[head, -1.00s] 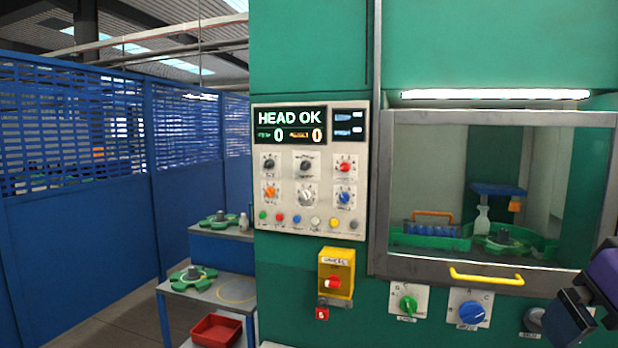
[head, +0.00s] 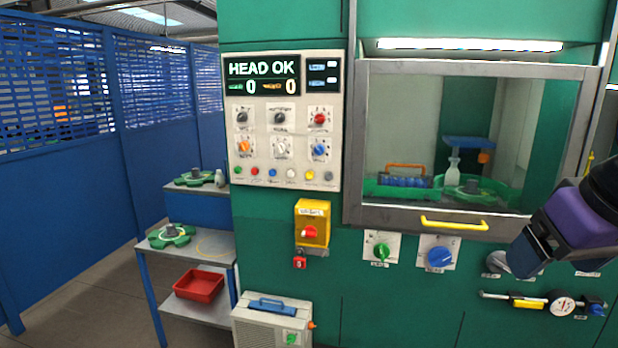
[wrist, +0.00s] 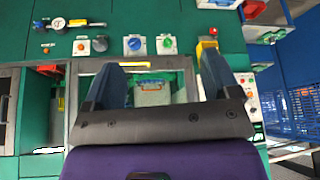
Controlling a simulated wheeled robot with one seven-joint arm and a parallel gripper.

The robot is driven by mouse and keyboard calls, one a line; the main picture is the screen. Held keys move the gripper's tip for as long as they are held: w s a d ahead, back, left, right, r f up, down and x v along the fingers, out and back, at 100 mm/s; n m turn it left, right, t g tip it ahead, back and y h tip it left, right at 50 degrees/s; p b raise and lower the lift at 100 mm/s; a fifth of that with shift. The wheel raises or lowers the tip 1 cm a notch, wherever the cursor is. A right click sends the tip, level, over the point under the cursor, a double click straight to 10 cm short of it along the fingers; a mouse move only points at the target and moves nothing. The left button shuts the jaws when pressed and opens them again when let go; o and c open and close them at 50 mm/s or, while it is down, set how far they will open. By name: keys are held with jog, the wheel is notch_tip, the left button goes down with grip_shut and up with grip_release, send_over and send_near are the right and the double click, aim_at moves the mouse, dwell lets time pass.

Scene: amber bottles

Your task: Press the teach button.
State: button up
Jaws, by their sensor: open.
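A cream control panel (head: 282,180) is on the green machine, left of its window, in the head view. A row of small coloured buttons (head: 290,173) runs along its lower edge: green, red, blue, white, yellow and grey. Their labels are too small to read, so I cannot tell which is the teach button. The panel's display (head: 263,76) reads "HEAD OK" with two zeros. My gripper (head: 528,250) is at the right, well away from the panel. In the wrist view my gripper (wrist: 160,68) is open and empty, its fingers spread; part of the panel (wrist: 246,88) shows beyond the right finger.
A yellow window handle (head: 454,223), a green knob (head: 381,250), a blue knob (head: 440,257) and a yellow switch box (head: 312,222) are on the machine's front. A shelf stand (head: 212,245) with a red tray (head: 199,287) stands left. A grey case (head: 272,320) is below.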

grip_shut()
dwell(1.4)
